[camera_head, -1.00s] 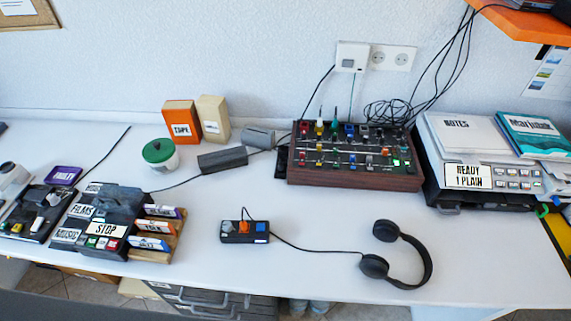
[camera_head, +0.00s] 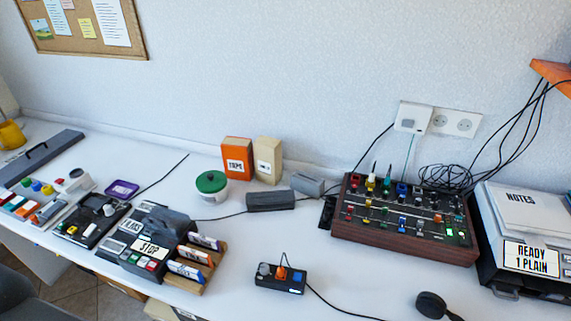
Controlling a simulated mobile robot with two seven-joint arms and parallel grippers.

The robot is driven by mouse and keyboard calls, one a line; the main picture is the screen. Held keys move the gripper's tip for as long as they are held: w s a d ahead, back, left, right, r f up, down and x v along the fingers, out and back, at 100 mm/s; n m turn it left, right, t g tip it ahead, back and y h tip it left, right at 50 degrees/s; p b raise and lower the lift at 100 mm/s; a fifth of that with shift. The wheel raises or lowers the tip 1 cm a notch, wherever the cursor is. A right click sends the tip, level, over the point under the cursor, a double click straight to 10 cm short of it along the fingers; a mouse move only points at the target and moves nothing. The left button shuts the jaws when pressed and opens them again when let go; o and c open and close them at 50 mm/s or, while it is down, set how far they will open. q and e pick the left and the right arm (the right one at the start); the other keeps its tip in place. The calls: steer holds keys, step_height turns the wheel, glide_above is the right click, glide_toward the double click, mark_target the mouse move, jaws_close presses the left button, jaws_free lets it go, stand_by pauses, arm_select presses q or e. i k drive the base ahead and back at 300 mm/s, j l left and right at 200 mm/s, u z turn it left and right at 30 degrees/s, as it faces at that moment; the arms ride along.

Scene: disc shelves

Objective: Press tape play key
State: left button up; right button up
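A dark tape machine (camera_head: 175,222) stands on the desk at left. A white label on its front reads STOP (camera_head: 150,248). Just below that label is a short row of small coloured keys (camera_head: 143,262), with green and red among them; their markings are too small to read. A wooden rack (camera_head: 215,270) with several labelled cassettes (camera_head: 192,255) stands against its right side. Neither of my grippers is in view.
A dark device with knobs (camera_head: 92,222) stands left of the tape machine. Behind are a green-lidded jar (camera_head: 211,186), an orange box (camera_head: 237,158) and a grey block (camera_head: 270,201). A small switch box (camera_head: 280,277) and a mixer (camera_head: 404,220) stand right. Bare desk lies between.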

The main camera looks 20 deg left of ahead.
mark_target(136, 258)
steer(key=k+j+u, duration=0.1)
steer(key=j+u, duration=0.85)
steer(key=j, duration=0.15)
steer(key=l+u, duration=0.5)
steer(key=l, duration=0.3)
